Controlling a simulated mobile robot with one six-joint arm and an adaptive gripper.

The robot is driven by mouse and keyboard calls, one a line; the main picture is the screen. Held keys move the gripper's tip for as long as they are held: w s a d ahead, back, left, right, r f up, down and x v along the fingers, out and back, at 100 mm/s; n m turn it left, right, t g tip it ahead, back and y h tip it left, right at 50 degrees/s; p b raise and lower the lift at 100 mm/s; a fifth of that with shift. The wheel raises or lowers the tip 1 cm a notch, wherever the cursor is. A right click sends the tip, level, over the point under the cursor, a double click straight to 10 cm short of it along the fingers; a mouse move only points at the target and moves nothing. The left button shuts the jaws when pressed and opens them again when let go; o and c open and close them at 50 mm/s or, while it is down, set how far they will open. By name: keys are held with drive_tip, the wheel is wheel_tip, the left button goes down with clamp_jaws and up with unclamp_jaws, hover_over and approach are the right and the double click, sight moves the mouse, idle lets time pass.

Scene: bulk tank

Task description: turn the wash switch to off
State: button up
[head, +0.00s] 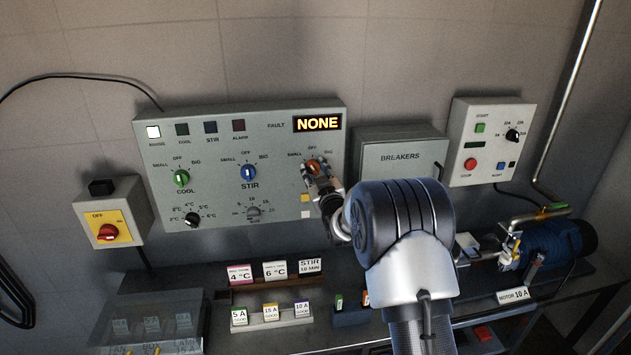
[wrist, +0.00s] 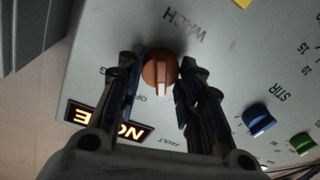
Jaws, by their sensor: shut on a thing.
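The wash switch is an orange-brown knob (head: 314,166) at the right of the grey control panel (head: 270,150), below the FAULT display. In the wrist view the knob (wrist: 160,72) sits between the two fingers of my gripper (wrist: 160,82), under the upside-down WASH label. My gripper (head: 318,176) is shut on it. The knob's white mark points down in the wrist view, close to the partly covered OFF label (wrist: 138,92) but somewhat to its right. I cannot tell if it lines up exactly. The SMALL label is hidden in the wrist view.
The COOL knob (head: 181,178) and STIR knob (head: 248,173) are left on the same panel. The display (head: 317,123) reads NONE. A BREAKERS box (head: 400,160) stands close right of my gripper. Card holders (head: 270,318) sit on the bench below.

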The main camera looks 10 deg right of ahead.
drive_tip(key=m+b, duration=0.3)
drive_tip(key=shift+f+m, duration=0.15)
drive_tip(key=shift+m, duration=0.15)
drive_tip(key=shift+m+b, duration=0.95)
drive_tip(key=shift+m, duration=0.35)
drive_tip(key=shift+h, duration=0.3)
drive_tip(key=shift+r, duration=0.2)
drive_tip(key=o, duration=1.1)
drive_tip(key=shift+c, duration=0.2)
drive_tip(key=shift+s+f, duration=0.1)
drive_tip(key=s, duration=1.1)
drive_tip(key=shift+s+d+f, duration=0.35)
drive_tip(key=shift+f, duration=0.05)
